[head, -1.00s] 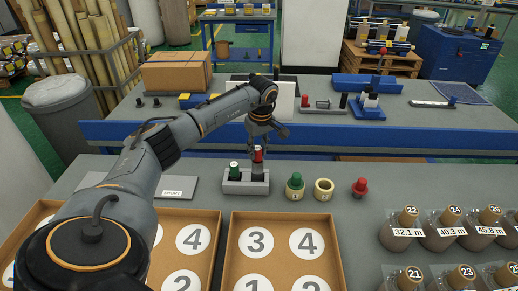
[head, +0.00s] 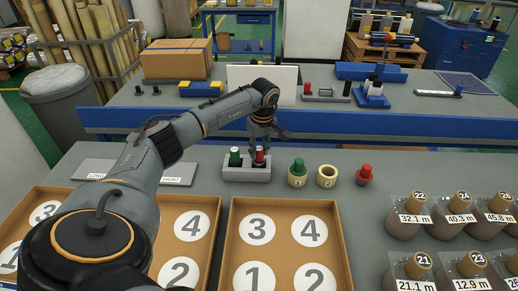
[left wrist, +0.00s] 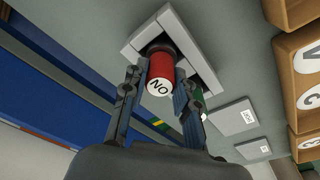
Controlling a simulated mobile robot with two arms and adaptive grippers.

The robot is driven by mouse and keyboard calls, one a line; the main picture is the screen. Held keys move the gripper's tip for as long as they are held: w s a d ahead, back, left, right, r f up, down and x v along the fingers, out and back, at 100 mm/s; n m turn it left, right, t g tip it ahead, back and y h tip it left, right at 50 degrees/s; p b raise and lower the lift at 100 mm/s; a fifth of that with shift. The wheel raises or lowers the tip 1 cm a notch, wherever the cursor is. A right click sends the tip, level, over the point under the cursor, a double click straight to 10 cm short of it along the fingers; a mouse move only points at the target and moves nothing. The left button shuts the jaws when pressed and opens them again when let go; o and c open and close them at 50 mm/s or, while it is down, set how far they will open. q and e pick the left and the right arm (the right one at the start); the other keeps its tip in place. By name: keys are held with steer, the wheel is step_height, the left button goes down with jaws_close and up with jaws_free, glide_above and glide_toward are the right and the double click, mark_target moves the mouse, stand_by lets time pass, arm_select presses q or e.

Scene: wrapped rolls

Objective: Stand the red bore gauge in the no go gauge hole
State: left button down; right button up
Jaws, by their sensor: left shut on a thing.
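The red bore gauge (head: 260,156) stands upright in the right hole of a grey two-hole block (head: 246,174). My left gripper (head: 262,147) is above it, with its fingers on either side of the gauge's top. In the left wrist view, the red gauge (left wrist: 162,62) shows its white end marked NO between the fingers of my left gripper (left wrist: 162,84), over the pale block (left wrist: 133,38). A green gauge (head: 235,156) stands in the block's left hole, its top about level with the red one. The gauge's lower end is hidden in the block. My right gripper is not in view.
Numbered trays (head: 232,228) lie in front, and several labelled jars (head: 412,218) stand at right.

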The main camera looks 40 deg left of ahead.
arm_select(q)
steer(key=shift+f, duration=0.3)
stand_by(0.5)
steer(key=c, duration=1)
jaws_free()
steer(key=shift+o, duration=0.2)
step_height(320, 180, up, 12)
steer(key=d, duration=0.1)
steer(key=shift+s+d, duration=0.2)
